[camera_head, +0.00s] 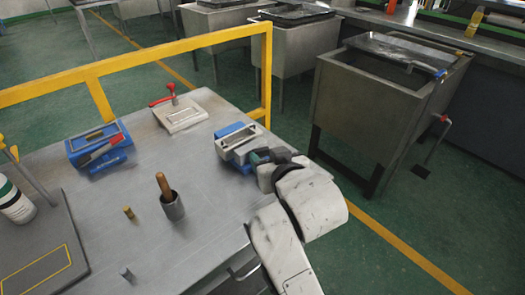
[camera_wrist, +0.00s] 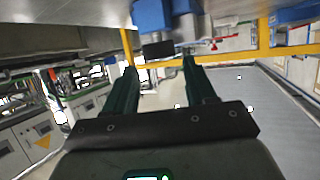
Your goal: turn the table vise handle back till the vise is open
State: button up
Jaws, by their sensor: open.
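The blue table vise (camera_head: 228,130) with pale metal jaws stands at the right edge of the table. My gripper (camera_head: 262,157) is at the vise's front right side, and the hand hides part of it there. In the wrist view the vise (camera_wrist: 152,14) is just beyond the fingertips. My gripper (camera_wrist: 160,66) is open, its two dark green fingers apart. A dark block-like part (camera_wrist: 158,48) of the vise shows near the gap between the tips. The handle is not clearly visible, and I cannot tell whether the fingers touch it.
The grey table (camera_head: 120,215) also holds a blue fixture with a red handle (camera_head: 97,150), a pale plate with a red lever (camera_head: 180,112), and a wooden-handled tool in a metal cup (camera_head: 172,207). A yellow rail (camera_head: 180,47) borders the table's back. Metal tanks (camera_head: 360,105) stand beyond a floor gap.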

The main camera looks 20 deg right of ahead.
aim_at(263, 151)
jog(key=shift+x, duration=2.25)
jog(key=c, duration=0.8)
jog(key=shift+d+r+y+p, duration=0.1)
jog(key=shift+r+y+p, duration=0.15)
jog(key=shift+p, duration=0.35)
jog(key=shift+d+n+y+p, duration=0.1)
jog(key=shift+n+y+p, duration=0.7)
jog(key=shift+p, duration=0.4)
jog(key=shift+d+f+n+y+p, duration=0.1)
jog(key=shift+n+y+p, duration=0.75)
jog(key=shift+p, duration=0.35)
jog(key=shift+f+n+g+y+p, duration=0.2)
jog(key=shift+n+g+y+p, duration=0.25)
jog(key=shift+n+y, duration=0.3)
